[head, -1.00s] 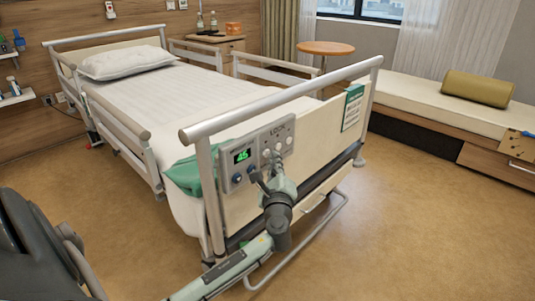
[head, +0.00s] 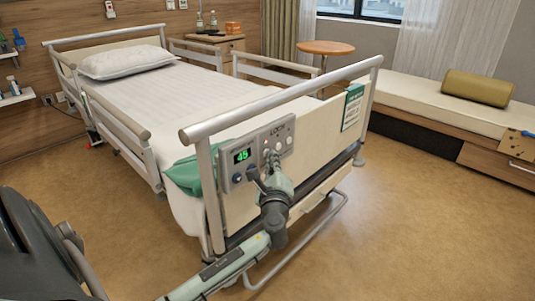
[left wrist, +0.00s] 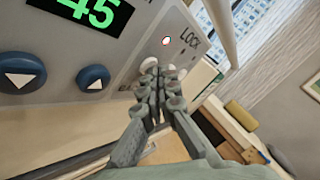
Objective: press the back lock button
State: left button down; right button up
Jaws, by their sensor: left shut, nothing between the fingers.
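The control panel (head: 240,177) is mounted on the bed's footboard, with a green 45 on its display (head: 242,155). It also fills the upper left of the left wrist view (left wrist: 120,45), with the word LOCK and a small lit lamp (left wrist: 166,41) that looks reddish. Pale round lock buttons sit under that word, and one pale button (left wrist: 148,64) shows partly behind the fingertips. My left gripper (head: 272,165) is shut and empty, its fingertips (left wrist: 163,82) at the lock buttons. I cannot tell whether they touch one. The button labels are mostly hidden. My right gripper is out of view.
Blue arrow buttons (left wrist: 92,78) lie left of the fingers. The footboard's top rail (head: 290,95) runs above the panel. A green cloth (head: 184,176) hangs beside it, and a green card (head: 352,106) is at the right. Floor is clear to the right.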

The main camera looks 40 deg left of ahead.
pick_arm(q)
jog(key=shift+a, duration=0.1)
dwell(0.3)
jog(key=shift+d, duration=0.85)
jog(key=d, duration=0.5)
jog(key=shift+s, duration=0.25)
jog(key=d+r+p, duration=0.1)
jog(key=d+r, duration=0.1)
jog(key=d, duration=0.6)
jog(key=shift+s+p, duration=0.3)
jog(key=shift+p, duration=0.05)
